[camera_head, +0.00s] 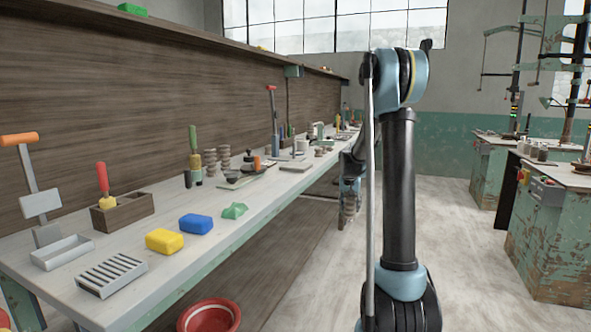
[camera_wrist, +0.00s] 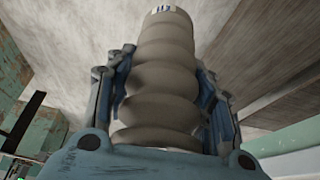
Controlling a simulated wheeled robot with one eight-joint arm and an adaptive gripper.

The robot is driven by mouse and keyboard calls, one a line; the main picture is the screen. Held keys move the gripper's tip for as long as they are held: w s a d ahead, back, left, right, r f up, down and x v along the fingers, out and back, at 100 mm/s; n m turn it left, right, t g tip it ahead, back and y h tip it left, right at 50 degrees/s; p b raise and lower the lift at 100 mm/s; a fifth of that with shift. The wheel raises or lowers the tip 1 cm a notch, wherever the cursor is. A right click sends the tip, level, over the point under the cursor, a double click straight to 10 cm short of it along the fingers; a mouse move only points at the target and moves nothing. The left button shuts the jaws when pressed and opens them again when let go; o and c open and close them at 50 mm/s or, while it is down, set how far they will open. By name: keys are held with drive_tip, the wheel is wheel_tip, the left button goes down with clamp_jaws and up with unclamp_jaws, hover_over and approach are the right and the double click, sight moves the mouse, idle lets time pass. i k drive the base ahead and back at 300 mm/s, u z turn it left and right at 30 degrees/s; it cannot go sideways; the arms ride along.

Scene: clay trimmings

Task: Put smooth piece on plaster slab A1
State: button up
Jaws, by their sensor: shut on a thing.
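A grey-beige clay piece (camera_wrist: 165,50) with rounded, bulging rings fills the middle of the wrist view. A small white label with dark marks shows at its far end but is too small to read. My gripper (camera_wrist: 163,85) is shut on it, one finger on each side. In the head view my gripper (camera_head: 352,185) hangs beyond the bench's front edge, partly behind my arm, with the piece (camera_head: 349,208) pointing down below it over the floor. A pale flat slab (camera_head: 297,166) lies on the bench to the left; I cannot read any A1 mark on it.
The long bench (camera_head: 225,240) holds a yellow block (camera_head: 164,241), a blue block (camera_head: 196,223), a green lump (camera_head: 235,211) and a slotted rack (camera_head: 111,274). Ringed clay pieces (camera_head: 210,162) stand farther back. A red bowl (camera_head: 209,316) is low in front. Green cabinets (camera_head: 550,225) stand at right.

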sight(296, 165)
drive_tip(key=i, duration=1)
